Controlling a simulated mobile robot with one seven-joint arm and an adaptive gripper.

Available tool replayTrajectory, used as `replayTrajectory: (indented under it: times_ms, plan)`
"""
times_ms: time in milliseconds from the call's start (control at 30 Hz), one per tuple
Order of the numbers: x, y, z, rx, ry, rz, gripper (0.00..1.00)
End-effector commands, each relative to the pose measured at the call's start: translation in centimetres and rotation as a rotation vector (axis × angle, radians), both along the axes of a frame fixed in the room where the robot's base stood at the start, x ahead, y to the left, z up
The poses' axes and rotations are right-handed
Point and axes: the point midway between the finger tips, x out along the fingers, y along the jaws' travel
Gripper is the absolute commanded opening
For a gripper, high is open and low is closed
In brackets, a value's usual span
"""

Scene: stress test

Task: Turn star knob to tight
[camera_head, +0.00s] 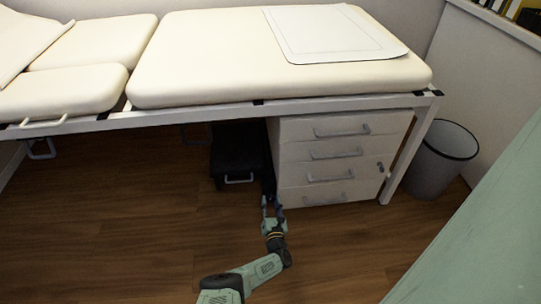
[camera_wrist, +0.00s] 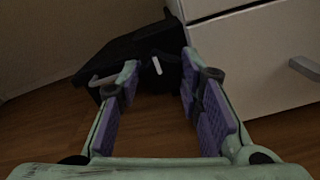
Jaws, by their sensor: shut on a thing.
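The star knob (camera_wrist: 158,62) is dark, with a white mark on its face, and shows between my fingertips in the wrist view. It sits at the side of the drawer cabinet by a black box-like unit (camera_wrist: 118,62). My gripper (camera_wrist: 160,80) is shut on the knob, its purple-padded fingers on either side. In the head view my gripper (camera_head: 270,201) reaches in low at the cabinet's left front edge. There the knob is a small dark shape I cannot make out clearly. Its outline and any tight marking are too dark to read.
The white drawer cabinet (camera_head: 300,155) stands close to the right of my gripper, with protruding handles. The black unit (camera_head: 236,165) with a pale handle is to the left. The cream examination couch (camera_head: 220,60) overhangs both. A grey bin (camera_head: 436,168) stands right; wooden floor (camera_head: 130,230) is clear.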

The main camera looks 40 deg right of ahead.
Motion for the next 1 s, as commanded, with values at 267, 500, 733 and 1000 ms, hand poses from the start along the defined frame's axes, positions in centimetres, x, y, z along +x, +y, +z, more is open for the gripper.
replayTrajectory:
  times_ms: [267, 500, 733, 1000]
  plan:
    - [0.0, 0.0, 0.0, 0.000, 0.000, 0.000, 0.50]
    - [0.0, 0.0, 0.0, -0.001, 0.001, 0.000, 0.53]
    - [-0.3, 0.4, -0.1, -0.001, 0.002, 0.002, 0.53]
    - [-3.1, 2.2, -0.1, -0.003, 0.004, 0.004, 0.53]
